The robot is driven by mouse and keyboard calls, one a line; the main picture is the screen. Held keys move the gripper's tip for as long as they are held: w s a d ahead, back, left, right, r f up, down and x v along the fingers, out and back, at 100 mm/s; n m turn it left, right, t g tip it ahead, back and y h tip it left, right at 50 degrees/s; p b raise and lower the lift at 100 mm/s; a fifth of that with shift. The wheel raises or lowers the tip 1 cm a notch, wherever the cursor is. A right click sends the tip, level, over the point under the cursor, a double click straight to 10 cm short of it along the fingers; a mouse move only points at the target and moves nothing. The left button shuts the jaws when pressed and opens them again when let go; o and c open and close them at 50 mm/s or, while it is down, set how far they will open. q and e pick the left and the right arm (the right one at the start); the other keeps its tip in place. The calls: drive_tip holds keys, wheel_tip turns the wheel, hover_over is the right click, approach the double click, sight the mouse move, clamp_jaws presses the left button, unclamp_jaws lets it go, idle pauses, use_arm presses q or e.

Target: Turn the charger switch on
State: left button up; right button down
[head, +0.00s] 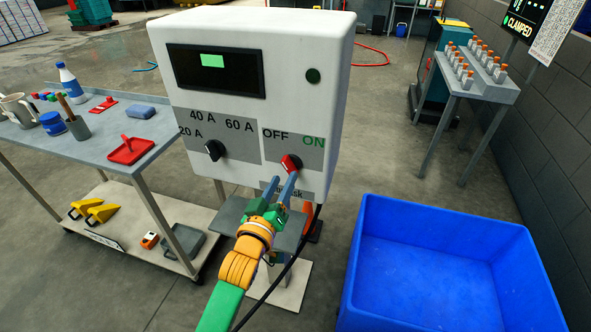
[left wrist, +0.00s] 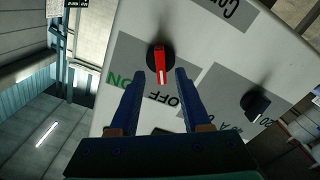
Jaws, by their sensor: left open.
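The white charger box (head: 300,100) fills the middle of the head view. Its red switch knob (head: 291,163) is at the lower right of the front, below the OFF and ON labels. In the left wrist view the red knob (left wrist: 160,62) has a white line pointing toward the OFF label. My left gripper (head: 284,177) is open just in front of and below the knob. In the left wrist view its two fingers (left wrist: 158,74) are spread to either side of the knob, with gaps and no clear contact. My right gripper is out of view.
A black current knob (head: 214,150) sits left of the switch, below a dark display (head: 215,72) with a lit green patch. A tool cart (head: 100,148) stands at left and an empty blue bin (head: 430,218) at right. A black cable hangs beside my arm.

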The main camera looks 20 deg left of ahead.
sight(288, 171)
use_arm(q)
drive_tip(key=w, duration=0.4)
drive_tip(key=shift+f, duration=0.1)
drive_tip(key=shift+w+d, duration=0.1)
drive_tip(key=shift+w, duration=0.05)
drive_tip(key=shift+c, duration=0.7)
clamp_jaws()
